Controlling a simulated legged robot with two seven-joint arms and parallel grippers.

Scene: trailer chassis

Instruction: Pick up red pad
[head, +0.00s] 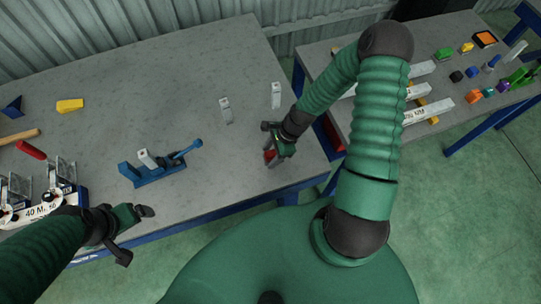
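A small red piece, which looks like the red pad (268,156), is at the right part of the grey table (225,60), near its front edge. My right gripper (276,156) reaches down right at it, and its fingers cover part of the piece. I cannot tell whether the fingers are closed on it or only beside it. My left gripper (133,234) is low at the left, over the table's front edge, with its fingers apart and nothing between them.
A blue fixture (160,172) with a lever stands mid-table. Two small light blocks (276,95) stand behind my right gripper. A yellow block (70,105), a red-handled tool (31,150) and metal parts are at the left. A second table (440,75) at the right holds several coloured pieces.

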